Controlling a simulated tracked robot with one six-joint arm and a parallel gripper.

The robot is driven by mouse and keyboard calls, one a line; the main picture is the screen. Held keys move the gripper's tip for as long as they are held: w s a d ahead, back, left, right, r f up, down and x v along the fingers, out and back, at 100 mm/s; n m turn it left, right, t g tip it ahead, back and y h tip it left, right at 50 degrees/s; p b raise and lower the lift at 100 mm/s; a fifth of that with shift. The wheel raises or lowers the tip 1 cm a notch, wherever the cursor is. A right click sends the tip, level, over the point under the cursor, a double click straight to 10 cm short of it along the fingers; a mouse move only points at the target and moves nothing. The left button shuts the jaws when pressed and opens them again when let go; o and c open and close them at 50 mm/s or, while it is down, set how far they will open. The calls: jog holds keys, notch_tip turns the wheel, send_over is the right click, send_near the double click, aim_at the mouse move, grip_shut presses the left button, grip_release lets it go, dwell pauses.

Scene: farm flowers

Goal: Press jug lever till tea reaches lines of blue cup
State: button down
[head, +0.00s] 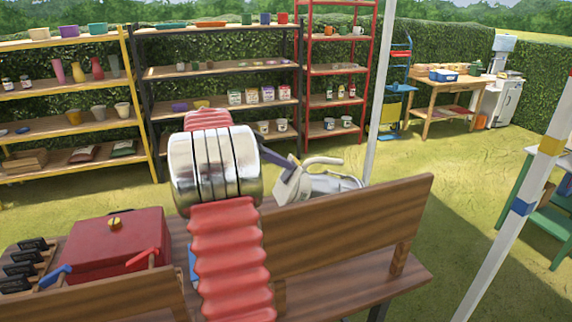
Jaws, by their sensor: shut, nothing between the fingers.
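My arm fills the middle of the head view, and my gripper (292,183) shows small and grey beyond its silver joint, low over the far side of the wooden bench. It looks shut and empty. A pale curved handle or spout (322,161) rises right beside it, above a shiny metal vessel (337,184); this may be the jug, but its lever cannot be made out. Whether my gripper touches it is unclear. A blue sliver (193,263) shows at the left edge of my arm; it may be the blue cup, mostly hidden. No lines or tea level are visible.
The wooden bench (350,283) has a raised back board (345,228) in front of the vessel. A red lidded box (115,245) and black-handled items (25,262) stand at left. White poles (384,80) rise at right. Loaded shelves (215,105) stand behind, across open grass.

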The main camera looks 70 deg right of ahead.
jog(key=shift+w+a, duration=0.1)
jog(key=shift+w, duration=0.05)
jog(key=shift+w+a+f, duration=0.25)
jog(key=shift+w+a, duration=0.15)
jog(key=shift+w, duration=0.1)
dwell(0.5)
jog(key=w+a+f+v, duration=0.1)
jog(key=f+v, duration=0.1)
jog(key=v, duration=1.1)
jog(key=shift+w+a+r, duration=0.2)
jog(key=shift+w+a, duration=0.05)
jog(key=shift+w, duration=0.05)
